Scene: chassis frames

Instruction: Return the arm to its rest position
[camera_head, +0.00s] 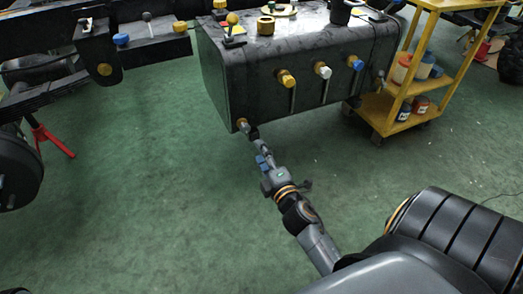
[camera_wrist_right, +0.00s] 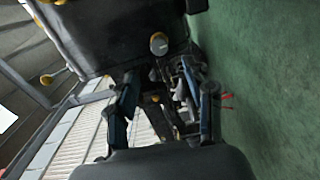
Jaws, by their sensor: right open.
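My right arm reaches up from the lower right in the head view. Its gripper (camera_head: 258,147) is open, close to the lower left corner of a dark tank (camera_head: 300,85). A small metal fitting (camera_head: 242,125) sticks out of that corner, just beyond the fingertips. In the right wrist view the open fingers (camera_wrist_right: 160,85) show with nothing seen held between them, and the fitting (camera_wrist_right: 158,43) lies ahead of them on the dark tank body (camera_wrist_right: 110,35). I cannot tell whether a finger touches the fitting. My left gripper is not in view.
Yellow, white and blue knobs (camera_head: 323,70) stick out of the tank's front. A yellow shelf cart (camera_head: 400,105) with containers stands to the right. A dark chassis frame and a red stand (camera_head: 48,138) are at the left. The green floor (camera_head: 150,210) is clear at the lower left.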

